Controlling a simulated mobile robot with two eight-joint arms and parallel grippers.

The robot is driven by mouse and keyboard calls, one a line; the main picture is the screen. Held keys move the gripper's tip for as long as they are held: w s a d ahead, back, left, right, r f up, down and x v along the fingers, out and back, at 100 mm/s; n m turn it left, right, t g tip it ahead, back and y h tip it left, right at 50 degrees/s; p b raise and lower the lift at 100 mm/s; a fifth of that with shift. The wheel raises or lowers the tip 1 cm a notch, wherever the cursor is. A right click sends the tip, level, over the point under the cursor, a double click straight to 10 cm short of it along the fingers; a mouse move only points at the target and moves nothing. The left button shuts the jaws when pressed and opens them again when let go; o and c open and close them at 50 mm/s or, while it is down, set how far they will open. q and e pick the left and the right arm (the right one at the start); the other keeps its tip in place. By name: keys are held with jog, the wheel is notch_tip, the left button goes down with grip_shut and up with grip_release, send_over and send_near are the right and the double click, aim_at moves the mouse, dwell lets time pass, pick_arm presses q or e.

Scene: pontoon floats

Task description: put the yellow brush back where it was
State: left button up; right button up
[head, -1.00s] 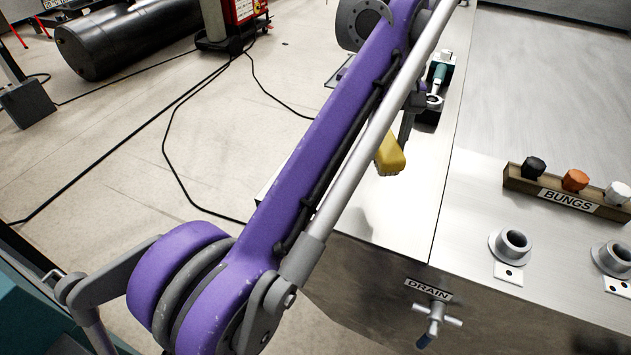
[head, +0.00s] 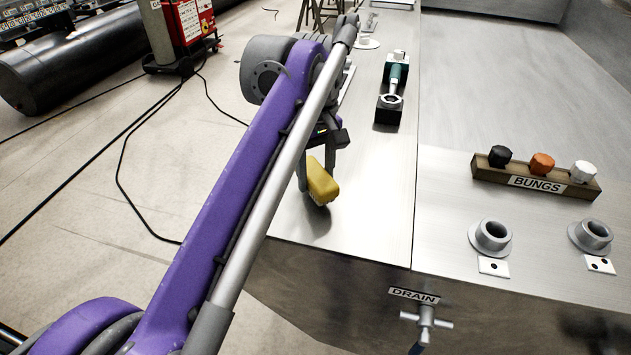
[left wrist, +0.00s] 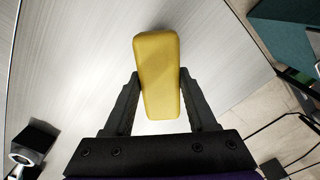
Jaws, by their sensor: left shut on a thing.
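The yellow brush (head: 321,183) is held by my left gripper (head: 316,172) above the metal bench top near its front left corner, bristles down, with a shadow beneath it. In the left wrist view the yellow brush (left wrist: 158,75) sits between both fingers of my left gripper (left wrist: 160,98), which are shut on it. The brush appears a little above the bench top (head: 370,200); I cannot tell the exact gap. My right gripper is not in view.
A bungs rack (head: 535,181) with black, orange and white bungs lies to the right, behind two ring-shaped ports. A drain valve (head: 426,319) projects from the front face. The bench around the brush is clear.

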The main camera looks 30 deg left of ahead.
aim_at(316, 173)
pick_arm(q)
jog(key=shift+f, duration=0.75)
jog(key=shift+f, duration=0.2)
jog(key=o, duration=1.3)
jog(key=shift+r, duration=0.1)
notch_tip(316, 173, up, 12)
jog(key=p, duration=0.2)
jog(key=shift+r+p, duration=0.1)
jog(key=shift+p, duration=0.2)
